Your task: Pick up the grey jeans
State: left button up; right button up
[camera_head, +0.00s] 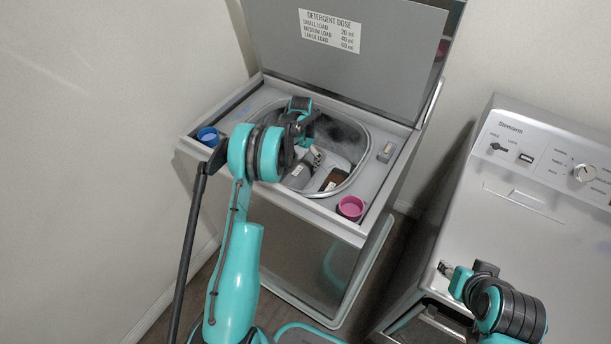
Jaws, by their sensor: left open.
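The open top-load washer (306,226) stands in the middle, with clothes in its round tub. Grey cloth, seemingly the grey jeans (337,161), lies in the tub; its outline is small and partly hidden, so I cannot be sure which piece it is. A brown piece (338,178) lies at the tub's front right. My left gripper (314,157) is open and reaches down into the tub opening, just above or at the grey cloth; I cannot tell whether it touches. My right gripper (447,268) is low at the right, by the dryer's front edge, away from the clothes.
The raised lid (345,60) stands behind the tub. A blue cup (207,136) sits at the washer top's left corner and a pink cup (350,208) at its front right corner. A dryer (535,200) stands to the right, with a narrow gap between.

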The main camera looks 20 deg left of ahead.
pick_arm(q)
jog(key=f+b, duration=0.1)
jog(key=f, duration=0.2)
jog(key=f+b, duration=0.1)
jog(key=f, duration=0.2)
jog(key=shift+s+d+f+b, duration=0.1)
jog(key=shift+s+d+b, duration=0.1)
jog(key=shift+b, duration=0.15)
pick_arm(e)
notch_tip(320, 180, down, 3)
pick_arm(q)
jog(key=c, duration=1.8)
